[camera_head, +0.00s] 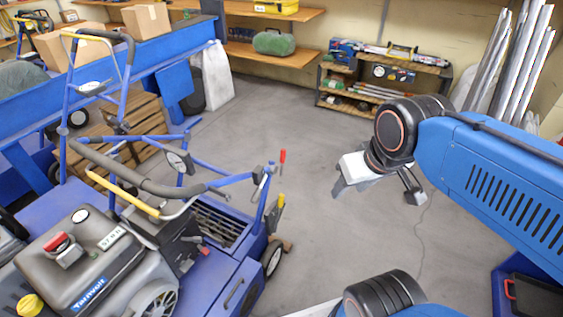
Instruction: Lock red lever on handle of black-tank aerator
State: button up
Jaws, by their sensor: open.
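A blue aerator with a dark grey-black tank (105,250) stands at the lower left. Its handle (150,187) has a grey grip and a yellow bar. A lever with a red tip (282,157) stands upright at the right end of its blue frame. A smaller red-tipped part (204,251) sits low beside the engine. I cannot tell from this view whether the upright lever is locked. My gripper (378,194) is open and empty, over bare floor to the right of the red lever and well apart from it.
A second blue frame (100,90) stands behind, beside a wooden pallet (125,127). Shelves with tools (385,75) line the back wall. Metal pipes (512,60) lean at the right. A blue bin (525,285) is lower right. The middle floor (300,115) is clear.

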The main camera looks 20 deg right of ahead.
jog(key=shift+c, duration=0.7)
jog(key=shift+w+r, duration=0.1)
jog(key=shift+w, duration=0.1)
grip_shut()
jog(key=w+a+n+g+h, duration=0.1)
jog(key=w+a+n, duration=0.1)
jog(key=w+a, duration=0.3)
jog(key=w+a+f+n+g+h, duration=0.1)
jog(key=w+a+n, duration=0.2)
jog(key=w, duration=0.9)
jog(key=w+a+f+n+g+h, duration=0.1)
jog(key=w+a+n, duration=0.1)
jog(key=w+a, duration=0.4)
jog(key=w, duration=0.3)
jog(key=shift+a, duration=0.4)
